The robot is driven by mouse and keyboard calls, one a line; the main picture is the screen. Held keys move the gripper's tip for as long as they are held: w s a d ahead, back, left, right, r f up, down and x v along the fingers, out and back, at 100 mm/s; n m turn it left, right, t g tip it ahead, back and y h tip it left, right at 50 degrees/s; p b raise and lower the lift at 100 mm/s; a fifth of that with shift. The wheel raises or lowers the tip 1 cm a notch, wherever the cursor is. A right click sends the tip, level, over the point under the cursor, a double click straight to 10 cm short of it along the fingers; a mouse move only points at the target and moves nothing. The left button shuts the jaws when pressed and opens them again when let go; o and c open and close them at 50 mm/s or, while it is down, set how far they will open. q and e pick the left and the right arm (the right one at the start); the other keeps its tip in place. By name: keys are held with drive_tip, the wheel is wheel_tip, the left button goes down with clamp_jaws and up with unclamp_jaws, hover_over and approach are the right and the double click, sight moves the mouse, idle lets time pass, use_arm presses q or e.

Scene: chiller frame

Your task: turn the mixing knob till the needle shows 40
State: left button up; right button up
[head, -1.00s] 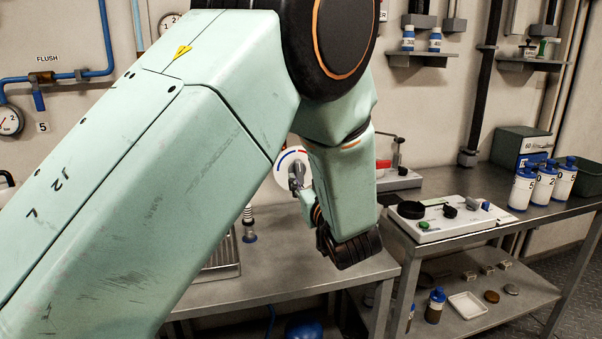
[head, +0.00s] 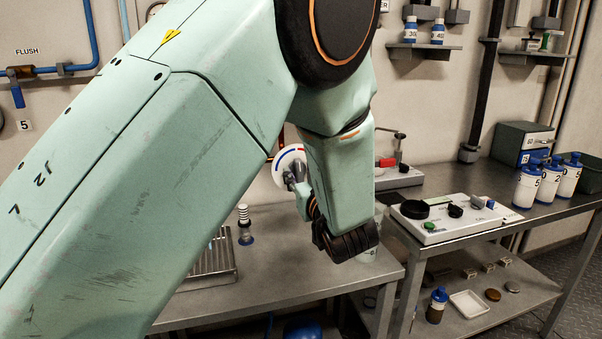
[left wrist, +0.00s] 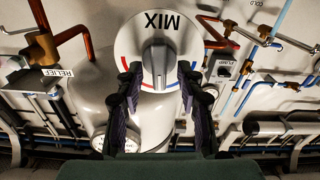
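The mixing knob (left wrist: 157,60) is a grey knob with a raised grip bar on a round white plate marked MIX (left wrist: 150,32), upside down in the left wrist view, with a red and blue arc. The plate also shows in the head view (head: 288,165), partly behind my arm. My left gripper (left wrist: 160,70) is open, with one dark finger on each side of the knob; contact cannot be made out. In the head view its fingers (head: 299,186) are at the plate. A round gauge (left wrist: 101,143) is partly hidden by the left finger; its needle cannot be read. My right gripper is out of view.
Copper and blue pipes run along the wall, with a RELIEF label (left wrist: 57,73) left of the knob. Below stands a metal bench (head: 280,270) with a slatted tray (head: 210,262). A side table holds a white control panel (head: 455,222) and several white bottles (head: 548,182).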

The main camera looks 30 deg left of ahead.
use_arm(q)
drive_tip(key=shift+c, duration=0.3)
clamp_jaws()
drive_tip(key=shift+n, duration=0.5)
drive_tip(key=shift+o, duration=0.3)
unclamp_jaws()
drive_tip(key=shift+r, duration=0.15)
wheel_tip(320, 180, up, 10)
idle(0.4)
